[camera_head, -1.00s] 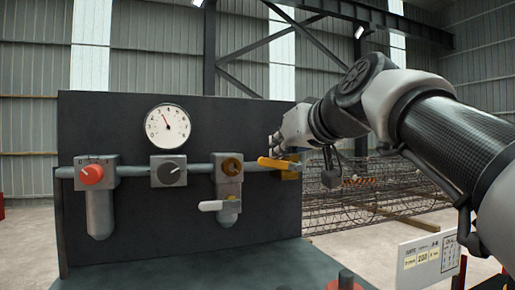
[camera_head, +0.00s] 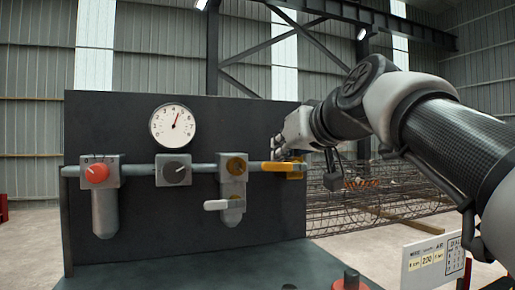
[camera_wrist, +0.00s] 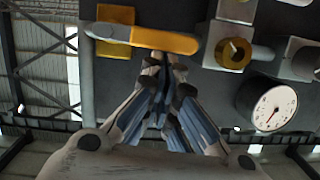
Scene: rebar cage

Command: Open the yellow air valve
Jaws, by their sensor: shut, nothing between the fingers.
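The yellow air valve (camera_head: 293,174) sits at the right end of the grey pipe on the dark panel. Its yellow handle (camera_head: 272,166) lies about level, in line with the pipe. In the wrist view the yellow handle (camera_wrist: 165,40) runs across the top, from the valve body (camera_wrist: 115,28) to its rounded end.
A white gauge (camera_head: 172,125) hangs above the pipe, its needle up and right. Left along the pipe are a red knob (camera_head: 97,173), a black knob (camera_head: 174,172), a brass fitting (camera_head: 236,166) and a white lever (camera_head: 216,205). Rebar cage (camera_head: 375,195) stands behind, right.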

